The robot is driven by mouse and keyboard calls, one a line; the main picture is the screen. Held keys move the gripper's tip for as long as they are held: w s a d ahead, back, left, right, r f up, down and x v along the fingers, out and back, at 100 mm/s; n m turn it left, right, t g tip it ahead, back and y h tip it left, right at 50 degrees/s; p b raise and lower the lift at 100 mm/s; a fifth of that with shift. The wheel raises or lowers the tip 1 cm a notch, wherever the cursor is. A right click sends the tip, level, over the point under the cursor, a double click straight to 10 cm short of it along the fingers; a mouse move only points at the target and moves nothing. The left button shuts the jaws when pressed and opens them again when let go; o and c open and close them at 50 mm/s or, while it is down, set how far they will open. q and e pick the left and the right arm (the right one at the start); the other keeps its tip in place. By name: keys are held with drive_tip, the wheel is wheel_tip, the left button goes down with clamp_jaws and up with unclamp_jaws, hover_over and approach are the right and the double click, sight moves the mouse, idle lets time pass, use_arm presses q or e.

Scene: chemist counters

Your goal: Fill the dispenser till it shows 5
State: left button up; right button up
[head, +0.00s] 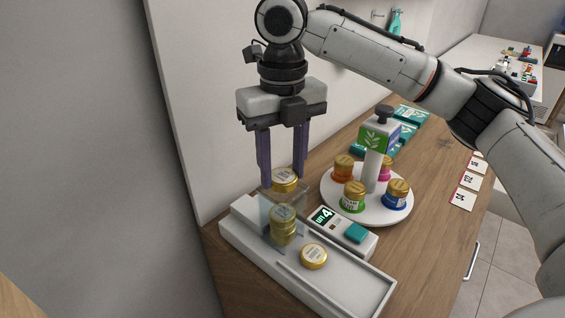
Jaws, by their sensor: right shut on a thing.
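The dispenser (240,233) is a long white tray with a clear upright tube (268,212) at its back end. Gold tins (283,228) are stacked inside the tube. A small dark display (322,216) beside it shows a 4. My right gripper (282,184) points straight down over the tube and is shut on a gold tin (285,178) at the tube's top. I cannot tell whether this tin is inside the tube's mouth or just above it. Another gold tin (313,256) lies in the tray. My left gripper is out of view.
Right of the dispenser, a round white carousel (368,214) holds several gold-lidded jars around a post with a green leaf sign (378,137). Teal boxes (408,114) lie behind it, white cards (463,199) at the counter's right edge. A wall stands close on the left.

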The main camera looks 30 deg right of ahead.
drive_tip(key=shift+w, duration=0.1)
idle(0.8)
drive_tip(key=o, duration=1.1)
wheel_tip(320, 180, up, 10)
drive_tip(key=shift+r, duration=0.15)
